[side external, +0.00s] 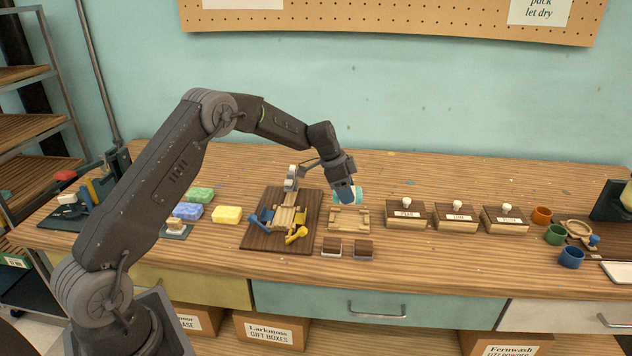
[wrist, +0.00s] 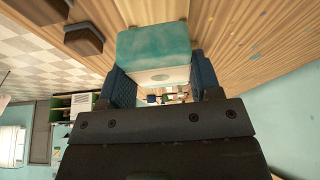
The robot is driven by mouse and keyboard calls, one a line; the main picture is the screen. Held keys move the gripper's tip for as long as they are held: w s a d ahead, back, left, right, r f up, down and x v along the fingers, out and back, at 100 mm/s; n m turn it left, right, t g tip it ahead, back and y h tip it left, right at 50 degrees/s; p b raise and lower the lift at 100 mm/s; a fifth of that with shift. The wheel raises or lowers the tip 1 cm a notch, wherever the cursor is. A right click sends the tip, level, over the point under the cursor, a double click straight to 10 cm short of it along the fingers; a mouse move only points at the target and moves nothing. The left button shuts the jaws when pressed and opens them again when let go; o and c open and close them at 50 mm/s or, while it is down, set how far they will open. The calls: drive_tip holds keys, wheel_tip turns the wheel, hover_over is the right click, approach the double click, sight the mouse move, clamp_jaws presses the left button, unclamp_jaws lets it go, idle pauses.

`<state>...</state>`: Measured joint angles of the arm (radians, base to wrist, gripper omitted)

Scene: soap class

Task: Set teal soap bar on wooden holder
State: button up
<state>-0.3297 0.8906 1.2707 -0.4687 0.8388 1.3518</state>
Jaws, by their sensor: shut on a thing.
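The teal soap bar (wrist: 153,46) is between the two blue fingers of my gripper (wrist: 165,85) in the wrist view. It has a pale lower face with an oval mark. In the side view my gripper (side external: 347,195) is shut on the teal soap bar (side external: 358,195), with the soap sticking out to the right. The gripper points down over the back part of the wooden holder (side external: 348,220), a low light-wood frame on the table. The soap looks above the holder; the exact gap is hard to tell.
A dark board with a wooden fixture (side external: 285,217) and blue and yellow handles is left of the holder. Labelled wooden boxes (side external: 406,213) stand right. Blue, green and yellow soaps (side external: 227,215) lie left.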

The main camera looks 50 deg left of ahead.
sight(352, 220)
drive_tip(key=shift+w+d+f+m, duration=0.2)
drive_tip(key=shift+w+d+m, duration=0.1)
drive_tip(key=shift+d, duration=0.15)
drive_tip(key=shift+f, duration=2.8)
drive_tip(key=shift+f, duration=0.55)
drive_tip(key=o, duration=1.3)
drive_tip(key=shift+r, duration=3.05)
